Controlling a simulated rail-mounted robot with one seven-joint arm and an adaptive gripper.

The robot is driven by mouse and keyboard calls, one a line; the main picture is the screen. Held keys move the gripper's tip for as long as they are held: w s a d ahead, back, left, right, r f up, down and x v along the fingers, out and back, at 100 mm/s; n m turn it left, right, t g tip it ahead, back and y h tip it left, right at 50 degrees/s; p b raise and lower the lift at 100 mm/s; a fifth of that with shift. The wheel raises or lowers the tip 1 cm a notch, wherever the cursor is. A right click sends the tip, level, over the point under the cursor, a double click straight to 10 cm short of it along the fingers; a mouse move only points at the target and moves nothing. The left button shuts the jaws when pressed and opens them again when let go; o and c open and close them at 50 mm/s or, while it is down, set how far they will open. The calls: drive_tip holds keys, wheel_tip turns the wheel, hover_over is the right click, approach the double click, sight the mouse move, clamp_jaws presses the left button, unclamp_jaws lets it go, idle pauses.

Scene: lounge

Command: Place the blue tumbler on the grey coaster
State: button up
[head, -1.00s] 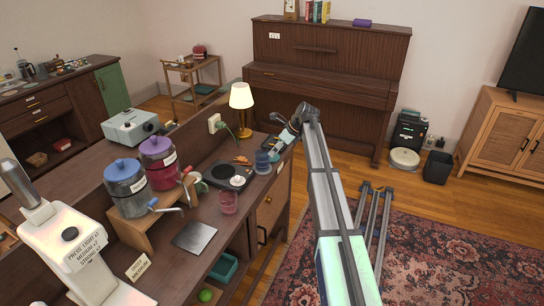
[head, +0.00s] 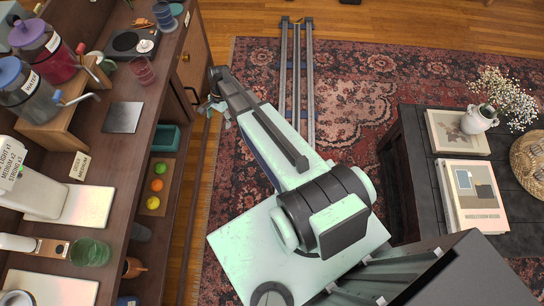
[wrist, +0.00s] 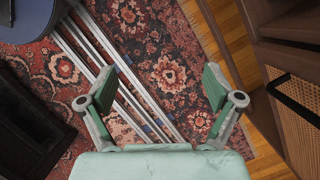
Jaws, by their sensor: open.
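A blue tumbler (head: 164,19) stands at the far end of the dark wooden counter, partly cut off by the top of the head view. A flat grey square (head: 124,117), which looks like the coaster, lies bare on the counter nearer to me. My gripper (head: 214,107) is open and empty, just off the counter's right edge in the head view. In the wrist view its two fingers (wrist: 158,92) are spread wide above the rug and floor. Neither tumbler nor coaster shows in the wrist view.
A pink glass (head: 142,70) stands between coaster and tumbler, near the counter's edge. A black hot plate (head: 124,43) is beside the tumbler. Drink dispensers (head: 47,45) on a wooden stand crowd the left. The rug (head: 345,95) beside the counter is mostly open.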

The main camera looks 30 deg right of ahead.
drive_tip(key=s+f+n+g+h, duration=0.1)
drive_tip(key=s+n, duration=0.3)
drive_tip(key=s, duration=0.9)
drive_tip(key=s+f+n+g+h, duration=0.1)
drive_tip(key=s+f+n, duration=0.3)
drive_tip(key=s, duration=0.9)
drive_tip(key=s+f+n+g+h, duration=0.1)
drive_tip(key=s+f+n+g, duration=0.2)
drive_tip(key=s, duration=1.1)
drive_tip(key=shift+n, duration=1.2)
drive_tip(key=shift+s+d, duration=0.1)
